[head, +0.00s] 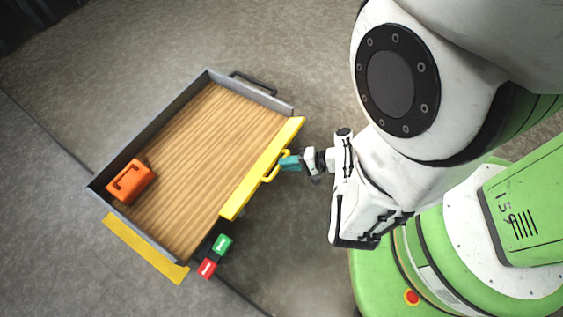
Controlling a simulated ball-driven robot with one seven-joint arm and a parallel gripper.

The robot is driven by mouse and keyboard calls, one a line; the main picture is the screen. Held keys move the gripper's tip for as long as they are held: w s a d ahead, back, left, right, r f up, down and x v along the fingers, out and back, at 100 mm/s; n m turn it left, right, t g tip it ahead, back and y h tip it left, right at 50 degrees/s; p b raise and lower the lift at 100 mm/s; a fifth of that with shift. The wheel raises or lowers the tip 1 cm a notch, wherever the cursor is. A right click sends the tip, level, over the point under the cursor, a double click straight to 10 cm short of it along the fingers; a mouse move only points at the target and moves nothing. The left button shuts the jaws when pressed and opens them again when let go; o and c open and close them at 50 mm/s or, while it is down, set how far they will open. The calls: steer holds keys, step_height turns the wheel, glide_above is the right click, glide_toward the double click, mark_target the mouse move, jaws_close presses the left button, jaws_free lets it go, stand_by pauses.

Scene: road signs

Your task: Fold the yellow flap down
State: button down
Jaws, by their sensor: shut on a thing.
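A long yellow flap (247,188) runs along the right side of a wood-floored cart bed (185,150). It appears raised along the bed's edge; its exact tilt is hard to tell from above. A yellow loop handle (269,178) sticks out from the flap's outer face. My gripper (286,163), with teal fingers, reaches in from the right and is shut on this handle. The fingertips partly cover the grip. A second yellow panel (144,248) lies outside the bed's lower left edge.
An orange case (131,181) sits in the bed's left corner. Grey walls (150,126) border the bed, with a dark push bar (253,82) at the top. Green (221,245) and red (207,268) blocks are by the lower corner. Floor between cart and my base is clear.

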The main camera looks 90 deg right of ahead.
steer(key=shift+s+a+f+b, duration=0.2)
steer(key=shift+s+f+b, duration=0.1)
steer(key=shift+f+b, duration=0.2)
steer(key=shift+s+a+f+b, duration=0.15)
steer(key=shift+s+f+b, duration=0.1)
steer(key=shift+f+b, duration=0.25)
steer(key=shift+f, duration=0.1)
steer(key=c, duration=1.1)
jaws_free()
steer(key=v, duration=1)
steer(key=shift+s+a+p, duration=0.15)
steer(key=shift+s+p, duration=0.25)
